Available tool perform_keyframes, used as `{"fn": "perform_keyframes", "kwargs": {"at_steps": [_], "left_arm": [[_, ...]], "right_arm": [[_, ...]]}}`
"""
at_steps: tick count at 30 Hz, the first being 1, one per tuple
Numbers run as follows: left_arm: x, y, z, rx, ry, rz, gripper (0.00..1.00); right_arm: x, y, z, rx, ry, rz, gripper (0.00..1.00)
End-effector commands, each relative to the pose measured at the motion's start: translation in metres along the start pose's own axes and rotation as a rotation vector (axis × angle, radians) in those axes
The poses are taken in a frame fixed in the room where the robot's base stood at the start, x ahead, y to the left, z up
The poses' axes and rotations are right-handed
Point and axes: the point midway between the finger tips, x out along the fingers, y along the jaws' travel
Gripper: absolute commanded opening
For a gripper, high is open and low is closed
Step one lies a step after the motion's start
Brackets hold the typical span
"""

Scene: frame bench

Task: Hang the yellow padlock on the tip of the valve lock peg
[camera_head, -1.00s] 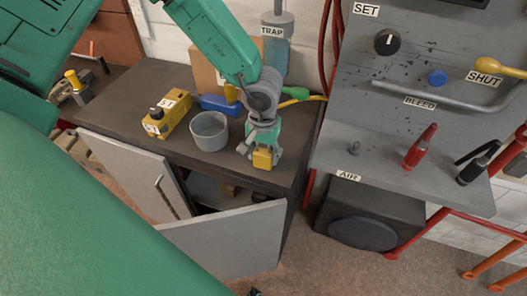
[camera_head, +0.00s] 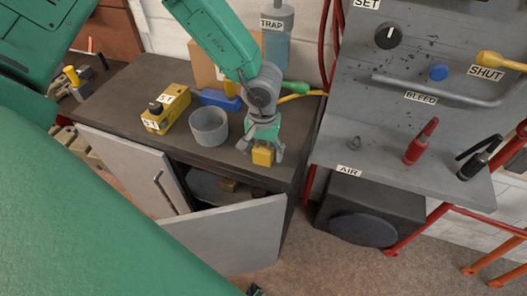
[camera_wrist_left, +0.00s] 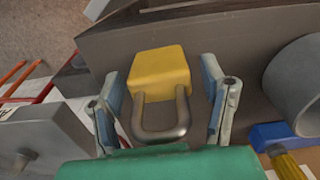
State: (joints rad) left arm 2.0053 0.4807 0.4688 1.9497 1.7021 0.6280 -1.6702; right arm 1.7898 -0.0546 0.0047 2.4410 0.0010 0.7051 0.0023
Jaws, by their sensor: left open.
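The yellow padlock (camera_head: 262,155) is near the front edge of the dark bench top. In the left wrist view the padlock (camera_wrist_left: 160,70) shows its yellow body, with its grey U-shaped shackle toward my palm. My left gripper (camera_head: 262,152) is over it and open, one finger on each side. In the wrist view the left gripper (camera_wrist_left: 165,100) shows gaps between both fingers and the padlock. My right gripper is not clearly seen.
A grey cup (camera_head: 209,126) stands left of the gripper, with a yellow box (camera_head: 167,108) and a blue object (camera_head: 220,100) nearby. Cabinet doors (camera_head: 232,240) hang open below the bench. The panel (camera_head: 440,125) at right carries a red handle (camera_head: 421,140).

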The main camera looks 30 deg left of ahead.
Motion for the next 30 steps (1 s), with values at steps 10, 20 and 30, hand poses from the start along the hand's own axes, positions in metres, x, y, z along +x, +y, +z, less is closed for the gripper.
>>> {"fn": "perform_keyframes", "kwargs": {"at_steps": [10, 20, 30], "left_arm": [[-0.069, -0.004, -0.007, -0.003, 0.004, 0.003, 0.65], [-0.128, -0.004, -0.007, -0.002, 0.001, 0.001, 0.65], [-0.138, -0.004, -0.006, -0.002, -0.001, -0.001, 0.65]], "right_arm": [[0.002, 0.0, 0.0, 0.0, 0.0, 0.0, 0.0], [-0.003, 0.0, 0.0, 0.0, 0.0, 0.0, 0.0], [-0.003, 0.0, 0.0, 0.0, 0.0, 0.0, 0.0]]}}
